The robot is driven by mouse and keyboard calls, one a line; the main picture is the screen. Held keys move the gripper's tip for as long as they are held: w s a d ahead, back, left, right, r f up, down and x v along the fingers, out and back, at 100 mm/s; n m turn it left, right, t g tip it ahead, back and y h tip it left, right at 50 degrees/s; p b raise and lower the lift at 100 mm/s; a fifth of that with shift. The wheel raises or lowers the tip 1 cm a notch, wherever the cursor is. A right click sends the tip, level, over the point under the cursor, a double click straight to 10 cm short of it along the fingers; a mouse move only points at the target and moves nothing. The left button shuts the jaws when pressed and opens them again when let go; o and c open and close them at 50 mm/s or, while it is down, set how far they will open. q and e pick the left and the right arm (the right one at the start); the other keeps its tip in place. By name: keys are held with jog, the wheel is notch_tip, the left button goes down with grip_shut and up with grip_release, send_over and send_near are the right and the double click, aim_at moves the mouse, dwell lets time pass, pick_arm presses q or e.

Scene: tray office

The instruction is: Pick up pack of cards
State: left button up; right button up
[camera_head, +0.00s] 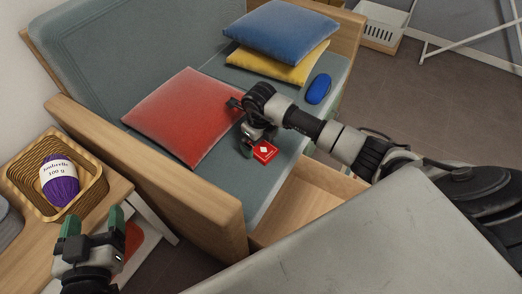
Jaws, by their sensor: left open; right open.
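The pack of cards (264,152) is a small red box with a white mark, lying on the grey-green sofa seat just beyond the front edge. My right gripper (245,140) reaches over the seat from the right and is beside the pack, close to its left side. It is open, its fingers partly dark and hard to make out; I cannot tell whether it touches the pack. My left gripper (92,222) is open and empty at the lower left, near the wooden side table and far from the pack.
A red cushion (178,116) lies left of the pack. Blue (281,32) and yellow (277,66) cushions are stacked behind, with a blue oval object (319,89) at right. The wooden armrest (150,180) stands in front. A wicker basket (97,183) holds purple yarn (60,187).

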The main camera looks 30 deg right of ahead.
jog(key=shift+f+b, duration=0.35)
jog(key=shift+f, duration=0.9)
pick_arm(q)
jog(key=r+t, duration=0.2)
jog(key=r, duration=0.1)
jog(key=shift+w+d+t+h, duration=0.2)
jog(key=shift+d+t+h, duration=0.1)
jog(key=shift+d+h, duration=0.1)
pick_arm(e)
jog(key=shift+c, duration=0.2)
jog(key=c, duration=1)
pick_arm(q)
jog(key=shift+a, duration=0.1)
pick_arm(e)
jog(key=shift+r, duration=0.1)
